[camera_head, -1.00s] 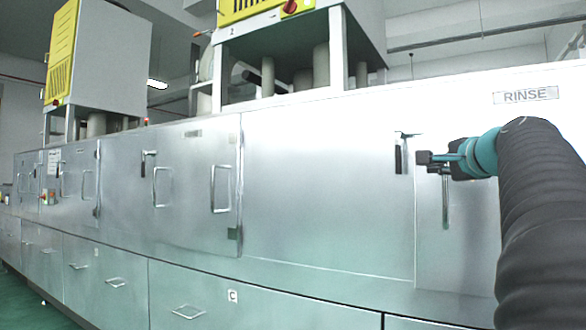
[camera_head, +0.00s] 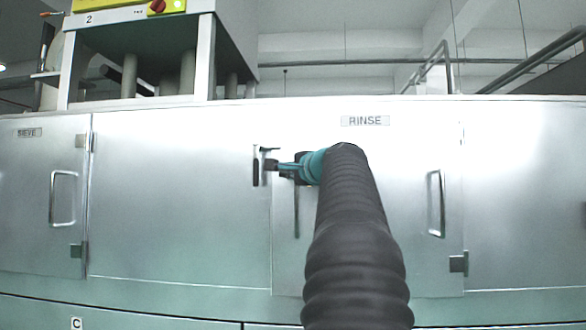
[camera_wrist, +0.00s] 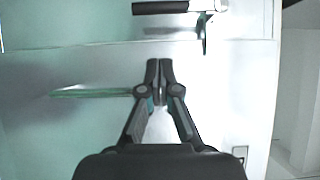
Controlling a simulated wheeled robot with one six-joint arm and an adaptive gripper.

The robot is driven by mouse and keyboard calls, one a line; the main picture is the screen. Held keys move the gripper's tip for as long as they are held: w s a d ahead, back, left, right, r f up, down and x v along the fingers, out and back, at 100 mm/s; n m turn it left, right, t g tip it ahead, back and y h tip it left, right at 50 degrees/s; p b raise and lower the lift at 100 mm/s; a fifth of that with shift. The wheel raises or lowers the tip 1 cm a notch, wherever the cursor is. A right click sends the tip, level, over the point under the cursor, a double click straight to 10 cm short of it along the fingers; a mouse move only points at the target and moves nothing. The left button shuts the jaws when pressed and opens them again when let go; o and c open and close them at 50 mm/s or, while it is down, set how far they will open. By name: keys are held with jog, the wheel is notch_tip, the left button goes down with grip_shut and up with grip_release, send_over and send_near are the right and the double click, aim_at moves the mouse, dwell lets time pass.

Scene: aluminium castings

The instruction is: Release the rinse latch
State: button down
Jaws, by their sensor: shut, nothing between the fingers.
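The latch (camera_head: 256,165), a dark upright grip with a bracket at its top, is on the steel front left of the RINSE sign. In the wrist view the latch (camera_wrist: 165,8) lies across the top edge, and its bracket (camera_wrist: 206,24) reaches over the door seam. My gripper (camera_head: 272,165) is shut and empty. It is just right of the latch grip in the head view. In the wrist view my gripper (camera_wrist: 159,66) points at the panel below the seam, apart from the grip in the picture. Whether the tips touch the panel cannot be told.
Door handles (camera_head: 436,203) and (camera_head: 62,198) flank the latch. A hinge (camera_head: 459,263) is at the lower right.

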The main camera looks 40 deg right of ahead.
jog(key=w+p, duration=0.1)
jog(key=w, duration=0.6)
jog(key=shift+w+a, duration=0.15)
jog(key=shift+a, duration=0.3)
